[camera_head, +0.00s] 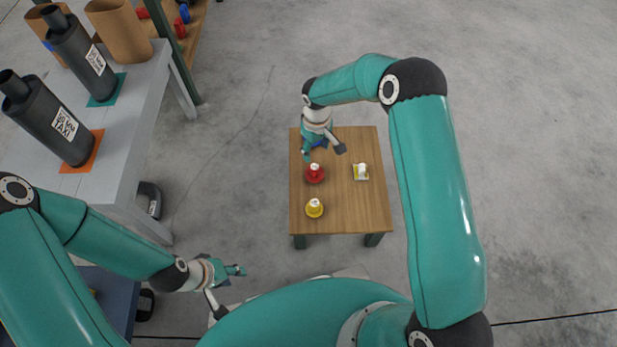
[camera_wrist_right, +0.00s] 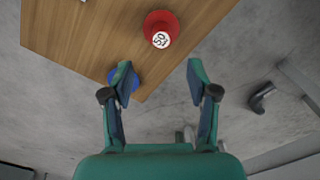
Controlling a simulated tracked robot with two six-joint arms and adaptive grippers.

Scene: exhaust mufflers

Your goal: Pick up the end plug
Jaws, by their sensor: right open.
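Several plugs stand on a small wooden table (camera_head: 345,215). A red plug (camera_head: 315,174) with a white top stands left of the table's middle, and a yellow plug (camera_head: 314,209) stands nearer the front. A blue plug (camera_head: 319,144) is partly hidden under my right gripper (camera_head: 322,153), which is open above the table's back left. In the right wrist view, the red plug (camera_wrist_right: 161,28) lies beyond the open fingers (camera_wrist_right: 160,80), and the blue plug (camera_wrist_right: 123,74) is partly covered by the left finger. My left gripper (camera_head: 229,288) is open and empty, away from the table.
A grey bench (camera_head: 135,125) on the left holds dark mufflers (camera_head: 50,120) on coloured pads and brown cylinders (camera_head: 120,30). The floor right of the small table is clear.

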